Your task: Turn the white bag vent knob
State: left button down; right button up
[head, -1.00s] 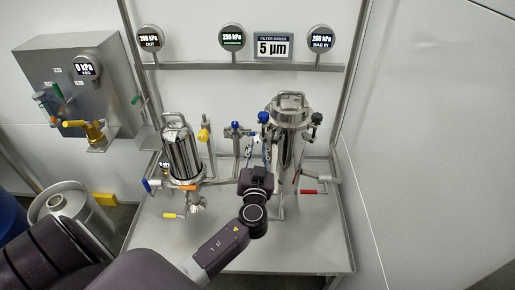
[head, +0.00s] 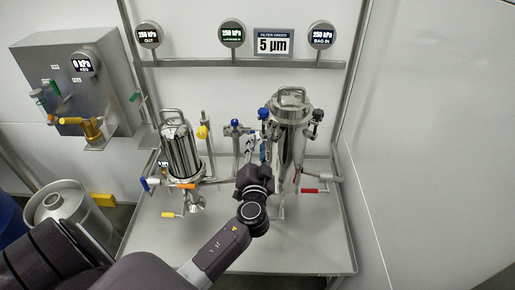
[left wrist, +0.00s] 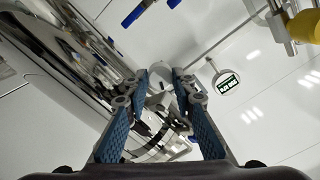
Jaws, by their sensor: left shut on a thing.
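My left gripper (head: 259,149) is beside the upper left side of the tall steel bag filter housing (head: 289,140). In the left wrist view its blue-padded fingers (left wrist: 160,84) are closed in on a small white knob (left wrist: 160,73), which shows between the fingertips. The knob is hidden behind the gripper in the head view. The steel housing shows along the left of the wrist view (left wrist: 50,62). My right gripper is not in view.
A blue knob (head: 263,113) and a black knob (head: 318,115) flank the housing top. A red-handled valve (head: 311,190) sits at its right. A shorter steel housing (head: 181,150) with a yellow knob (head: 202,132) stands left. The tray front (head: 290,250) is clear.

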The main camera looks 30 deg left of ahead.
pick_arm(q)
jog(key=m, duration=0.4)
jog(key=shift+m, duration=0.4)
dwell(0.4)
jog(key=c, duration=1.9)
grip_release()
jog(key=v, duration=1.2)
